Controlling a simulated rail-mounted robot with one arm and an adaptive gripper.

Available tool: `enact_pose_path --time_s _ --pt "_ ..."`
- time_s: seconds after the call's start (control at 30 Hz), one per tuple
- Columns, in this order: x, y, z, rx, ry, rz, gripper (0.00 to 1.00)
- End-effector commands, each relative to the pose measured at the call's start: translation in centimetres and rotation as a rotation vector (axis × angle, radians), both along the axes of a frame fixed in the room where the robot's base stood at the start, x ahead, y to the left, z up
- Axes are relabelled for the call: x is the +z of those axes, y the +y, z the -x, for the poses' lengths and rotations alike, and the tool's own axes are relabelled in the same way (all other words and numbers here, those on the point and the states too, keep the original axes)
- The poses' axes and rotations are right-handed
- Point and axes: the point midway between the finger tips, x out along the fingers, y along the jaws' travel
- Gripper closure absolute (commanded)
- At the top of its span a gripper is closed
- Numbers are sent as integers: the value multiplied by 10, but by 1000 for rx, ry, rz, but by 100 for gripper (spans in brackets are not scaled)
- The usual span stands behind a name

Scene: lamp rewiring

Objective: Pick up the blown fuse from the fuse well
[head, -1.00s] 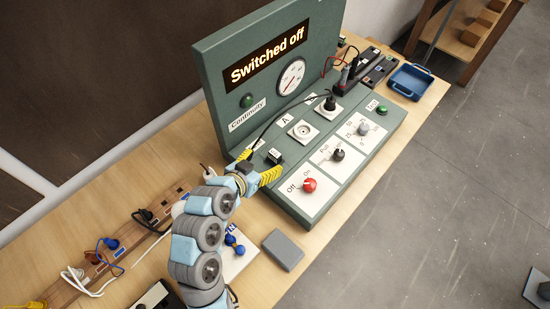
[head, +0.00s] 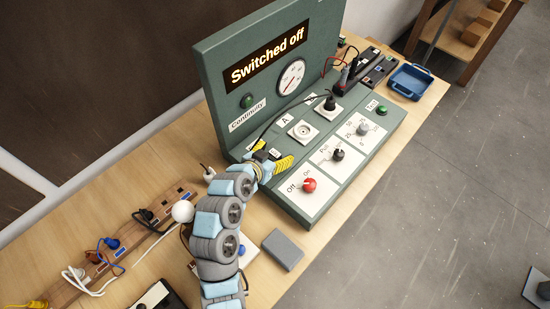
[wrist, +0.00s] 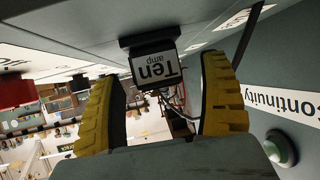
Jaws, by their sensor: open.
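The fuse is a black block with a white "Ten amp" label (wrist: 155,68), upside down in the wrist view. Its dark base meets the green panel; the well itself is hidden behind it. I cannot tell from its look whether it is blown. My gripper (wrist: 163,78) is open, with one yellow finger on each side of the block and a visible gap to each. In the head view my gripper (head: 271,155) is at the panel's left part, its fingers straddling the small dark block, which is mostly hidden there.
The green test panel (head: 225,75) reads "Switched off". A red knob (head: 309,185) is close to the right of my gripper. A black cable arcs just above it to a plug (head: 330,103). A grey box (head: 283,250) and white bulb (head: 183,211) are on the bench.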

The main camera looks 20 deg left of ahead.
Motion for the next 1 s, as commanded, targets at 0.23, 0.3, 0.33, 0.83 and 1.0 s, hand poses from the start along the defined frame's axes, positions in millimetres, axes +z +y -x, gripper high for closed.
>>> enact_pose_path --time_s 0.23,0.3,0.33,0.83,1.0 --pt "0 0 0 0 0 0 55" --pt "0 0 0 0 0 0 75" --pt "0 0 0 0 0 0 84" --pt "5 0 0 -1 -1 -2 94" --pt "29 1 0 0 -8 -5 94"
